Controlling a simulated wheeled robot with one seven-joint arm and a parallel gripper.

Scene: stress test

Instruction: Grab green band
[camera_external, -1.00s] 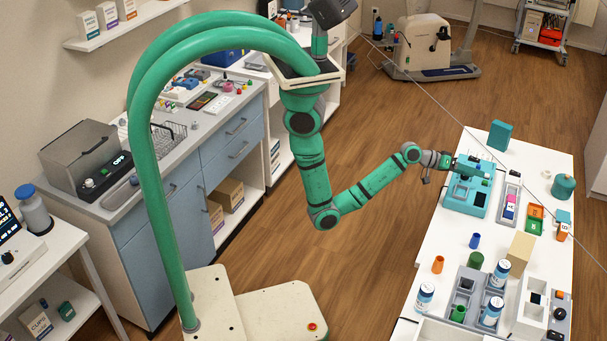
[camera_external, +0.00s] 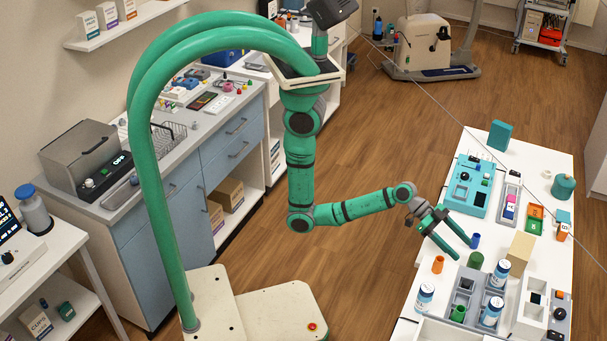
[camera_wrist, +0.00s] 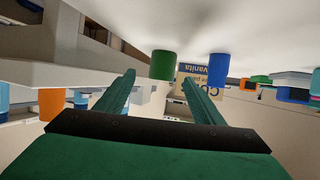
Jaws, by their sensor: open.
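The green band (camera_external: 475,261) is a short green cylinder standing upright on the white table. In the wrist view the green band (camera_wrist: 163,65) shows beyond the fingertips, roughly between them and apart from them. My gripper (camera_external: 463,250) is over the table's left side, fingers pointing towards the green band. The fingers are spread and empty in the wrist view (camera_wrist: 159,79). A blue band (camera_external: 475,240) stands just behind the green one, near one fingertip. An orange band (camera_external: 437,264) stands to the left.
A tan box (camera_external: 520,254) stands right of the bands. White-capped bottles (camera_external: 425,297) and a grey rack (camera_external: 468,279) with another green piece (camera_external: 458,313) are in front. A teal device (camera_external: 468,190) lies farther back on the white table (camera_external: 455,223).

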